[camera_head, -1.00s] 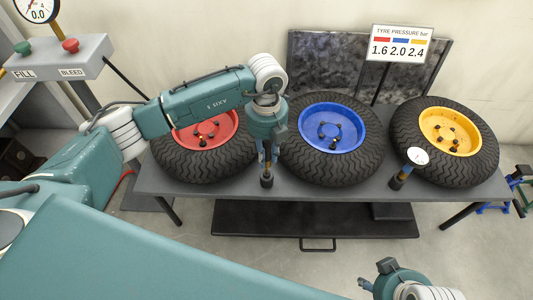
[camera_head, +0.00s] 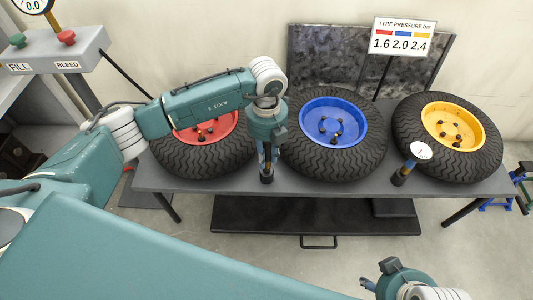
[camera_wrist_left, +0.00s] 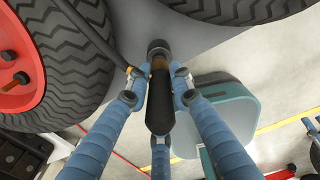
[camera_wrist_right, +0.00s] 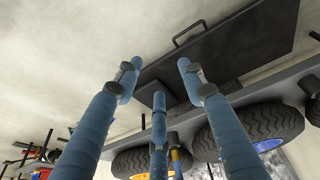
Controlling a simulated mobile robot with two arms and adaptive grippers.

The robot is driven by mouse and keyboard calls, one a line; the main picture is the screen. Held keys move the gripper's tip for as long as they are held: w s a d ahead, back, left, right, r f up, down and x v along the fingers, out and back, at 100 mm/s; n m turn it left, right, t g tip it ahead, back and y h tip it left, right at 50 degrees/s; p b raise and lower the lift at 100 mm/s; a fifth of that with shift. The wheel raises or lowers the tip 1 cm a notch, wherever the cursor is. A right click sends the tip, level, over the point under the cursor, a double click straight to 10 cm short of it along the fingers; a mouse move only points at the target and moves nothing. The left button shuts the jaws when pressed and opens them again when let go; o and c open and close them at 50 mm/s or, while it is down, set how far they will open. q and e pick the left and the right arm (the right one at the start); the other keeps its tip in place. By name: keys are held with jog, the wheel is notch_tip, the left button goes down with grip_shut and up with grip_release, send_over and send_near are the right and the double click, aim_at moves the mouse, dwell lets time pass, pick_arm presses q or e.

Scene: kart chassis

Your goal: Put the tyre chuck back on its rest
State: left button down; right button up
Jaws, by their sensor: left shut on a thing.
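The tyre chuck (camera_wrist_left: 160,95) is a dark cylinder with a brass-coloured part, and a dark hose runs beside it in the left wrist view. My left gripper (camera_wrist_left: 158,88) is shut on it, with blue fingers around its sides. In the head view my left gripper (camera_head: 267,160) points down at the bench's front edge, between the red-rimmed and blue-rimmed wheels. A dark round piece (camera_wrist_left: 158,46) shows at the chuck's far end by the bench edge; I cannot tell whether it is the rest or part of the chuck. My right gripper (camera_wrist_right: 158,75) is open and empty.
The grey bench (camera_head: 330,188) holds wheels with red (camera_head: 212,130), blue (camera_head: 332,122) and yellow (camera_head: 455,126) rims. A dial gauge (camera_head: 420,151) stands at the front edge. The FILL/BLEED console (camera_head: 55,52) is at left.

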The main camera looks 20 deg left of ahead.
pick_arm(q)
jog(key=shift+f, duration=0.3)
pick_arm(e)
jog(key=shift+f, duration=0.25)
jog(key=shift+w+a, duration=0.1)
pick_arm(q)
jog(key=shift+f+b, duration=0.4)
jog(key=shift+f, duration=0.15)
pick_arm(e)
jog(key=shift+w+a+r+t, duration=0.15)
jog(key=shift+w+t, duration=0.1)
jog(key=shift+w, duration=0.35)
jog(key=shift+w+a+r+t, duration=0.1)
jog(key=shift+w+r+t, duration=0.15)
jog(key=shift+w, duration=0.4)
jog(key=shift+w+a+r+t, duration=0.15)
jog(key=shift+w+t, duration=0.15)
jog(key=shift+w, duration=0.3)
pick_arm(q)
jog(key=c, duration=1.4)
grip_release()
jog(key=shift+c, duration=0.2)
jog(key=shift+r, duration=0.1)
jog(key=r, duration=1.2)
jog(key=shift+w, duration=0.2)
jog(key=shift+f, duration=0.1)
pick_arm(e)
jog(key=shift+s+f, duration=0.15)
